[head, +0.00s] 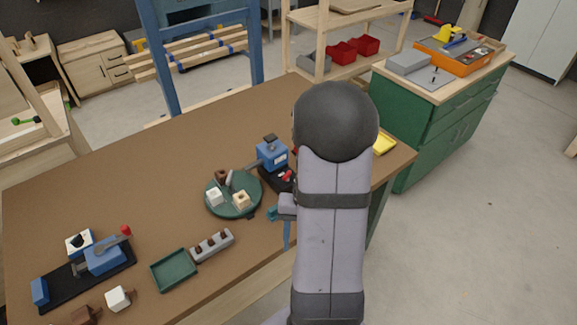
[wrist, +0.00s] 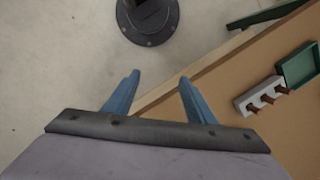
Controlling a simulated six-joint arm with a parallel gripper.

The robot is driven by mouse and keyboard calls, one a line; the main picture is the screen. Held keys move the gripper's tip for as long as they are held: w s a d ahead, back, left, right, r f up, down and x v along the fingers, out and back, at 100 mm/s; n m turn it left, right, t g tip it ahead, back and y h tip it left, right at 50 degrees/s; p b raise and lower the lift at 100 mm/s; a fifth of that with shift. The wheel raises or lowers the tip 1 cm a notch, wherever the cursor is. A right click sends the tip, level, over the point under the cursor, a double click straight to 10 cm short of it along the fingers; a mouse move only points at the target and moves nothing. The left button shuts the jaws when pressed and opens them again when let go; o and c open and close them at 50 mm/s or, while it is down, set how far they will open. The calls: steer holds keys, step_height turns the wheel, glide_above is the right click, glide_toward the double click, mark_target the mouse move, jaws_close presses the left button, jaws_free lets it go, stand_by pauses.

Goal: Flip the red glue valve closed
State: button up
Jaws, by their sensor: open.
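A small red part (head: 287,176), which looks like the glue valve, sits on a black base beside a blue block-like device (head: 271,155) near the back right of the brown table. My arm partly covers this spot, and the valve's exact position is unclear. My gripper (head: 279,222) is open and empty, at the table's front edge in front of the valve and apart from it. In the wrist view its two blue fingers (wrist: 158,90) are spread, with floor and the table edge beyond them. The valve is not in the wrist view.
A round green turntable (head: 217,209) with small blocks stands left of the valve. A grey peg holder (head: 212,246), a green tray (head: 174,270) and a blue clamp with a red knob (head: 104,254) lie further left. A yellow item (head: 385,145) lies right of my arm.

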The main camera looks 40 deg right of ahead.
steer(key=shift+t, duration=0.9)
steer(key=w+d, duration=0.4)
steer(key=d, duration=0.1)
steer(key=w+d, duration=0.2)
steer(key=shift+w+d+f, duration=0.1)
steer(key=shift+d, duration=0.3)
steer(key=w+d+r+n+t, duration=0.1)
steer(key=w+d, duration=0.2)
steer(key=w, duration=0.2)
steer(key=n+t, duration=0.3)
steer(key=n, duration=0.8)
glide_toward(287, 173)
steer(key=shift+w+a+f, duration=0.1)
steer(key=shift+a+f, duration=0.05)
steer(key=shift+f, duration=0.05)
steer(key=shift+f, duration=0.1)
steer(key=shift+p+x, duration=1.4)
steer(key=shift+x, duration=2.2)
